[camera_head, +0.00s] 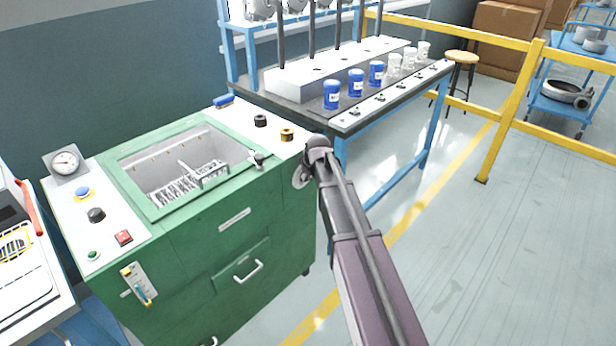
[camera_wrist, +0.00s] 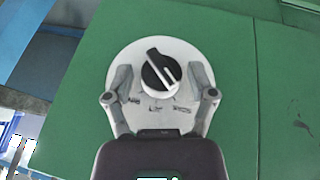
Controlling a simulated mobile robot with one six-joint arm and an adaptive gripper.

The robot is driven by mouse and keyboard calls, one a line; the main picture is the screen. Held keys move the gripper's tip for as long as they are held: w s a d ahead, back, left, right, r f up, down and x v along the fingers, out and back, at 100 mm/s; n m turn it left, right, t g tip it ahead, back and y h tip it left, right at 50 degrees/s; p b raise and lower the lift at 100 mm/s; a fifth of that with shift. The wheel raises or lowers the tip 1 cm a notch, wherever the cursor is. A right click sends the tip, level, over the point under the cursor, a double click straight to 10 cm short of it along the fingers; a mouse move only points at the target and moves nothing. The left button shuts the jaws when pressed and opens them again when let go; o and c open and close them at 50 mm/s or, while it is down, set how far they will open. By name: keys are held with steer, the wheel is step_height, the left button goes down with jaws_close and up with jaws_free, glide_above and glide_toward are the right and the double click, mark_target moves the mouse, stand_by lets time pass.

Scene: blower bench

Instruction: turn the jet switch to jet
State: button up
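The jet switch is a black rotary knob (camera_wrist: 161,73) on a round pale plate (camera_wrist: 188,56) fixed to the green side panel. The knob's raised bar slants from upper left to lower right, with a white mark on it. Small dark labels sit on the plate below the knob, too blurred to read. My gripper (camera_wrist: 160,78) is open in the wrist view, one finger at each side of the knob, with gaps showing. In the head view my gripper (camera_head: 304,176) is at the right side of the green machine (camera_head: 200,262), and the switch is hidden there.
The green machine's top holds an open basin (camera_head: 185,165), a gauge (camera_head: 66,162) and several knobs. A blue-framed bench (camera_head: 385,108) with blue and clear jars stands behind my arm. A yellow rail (camera_head: 510,112) runs at the right.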

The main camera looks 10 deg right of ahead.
steer(key=c, duration=0.6)
steer(key=shift+d, duration=0.15)
steer(key=shift+c, duration=0.2)
